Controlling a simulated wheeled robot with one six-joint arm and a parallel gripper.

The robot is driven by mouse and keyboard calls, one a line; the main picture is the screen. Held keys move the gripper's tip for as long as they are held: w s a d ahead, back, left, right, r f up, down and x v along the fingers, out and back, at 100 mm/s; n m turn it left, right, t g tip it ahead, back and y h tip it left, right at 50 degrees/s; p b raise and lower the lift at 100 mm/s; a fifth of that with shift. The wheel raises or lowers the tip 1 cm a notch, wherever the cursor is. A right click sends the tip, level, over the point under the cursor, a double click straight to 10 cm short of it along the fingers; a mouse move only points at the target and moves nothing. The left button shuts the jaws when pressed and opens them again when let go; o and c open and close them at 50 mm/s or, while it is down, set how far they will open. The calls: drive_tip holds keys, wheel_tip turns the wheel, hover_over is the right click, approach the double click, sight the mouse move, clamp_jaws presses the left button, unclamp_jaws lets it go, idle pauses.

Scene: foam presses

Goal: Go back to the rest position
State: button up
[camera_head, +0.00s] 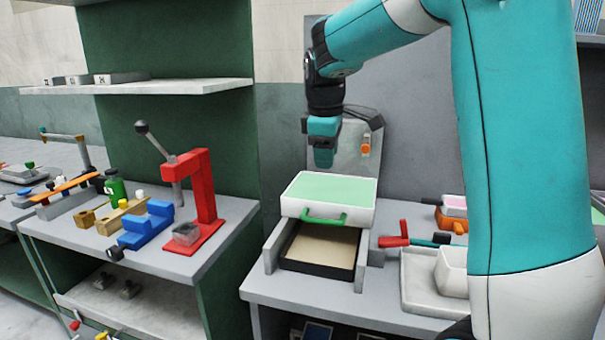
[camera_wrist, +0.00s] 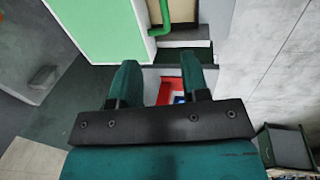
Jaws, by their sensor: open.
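My gripper (camera_head: 323,158) hangs from my teal arm in the head view, over the far part of a white press box with a light green top (camera_head: 330,190). In the wrist view its two teal fingers (camera_wrist: 159,72) stand apart with nothing between them. The box has a green handle (camera_head: 323,217) on its front; the green top (camera_wrist: 98,28) and handle (camera_wrist: 161,15) also show in the wrist view. I cannot tell how far the fingers are from the box.
Below the box is a dark-framed tray (camera_head: 318,252) with a beige bed. A red press (camera_head: 202,190) and blue blocks (camera_head: 148,224) stand on the left bench. A red-handled tool (camera_head: 400,238) and a white tray (camera_head: 422,285) lie right. A shelf (camera_head: 150,87) runs upper left.

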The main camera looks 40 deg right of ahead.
drive_tip(key=s+a+f+y, duration=0.1)
drive_tip(key=s+a, duration=0.4)
drive_tip(key=a, duration=0.3)
drive_tip(key=s+a+f+y, duration=0.2)
drive_tip(key=s+a, duration=0.2)
drive_tip(key=a, duration=0.5)
drive_tip(key=s+a+f+y, duration=0.1)
drive_tip(key=s+a, duration=0.4)
drive_tip(key=s, duration=0.2)
drive_tip(key=s+a+f+g+y, duration=0.1)
drive_tip(key=s+a+f+y, duration=0.1)
drive_tip(key=s+a, duration=0.3)
drive_tip(key=s, duration=0.3)
drive_tip(key=shift+s+a+m, duration=0.15)
drive_tip(key=shift+s+m, duration=0.1)
drive_tip(key=shift+m, duration=0.05)
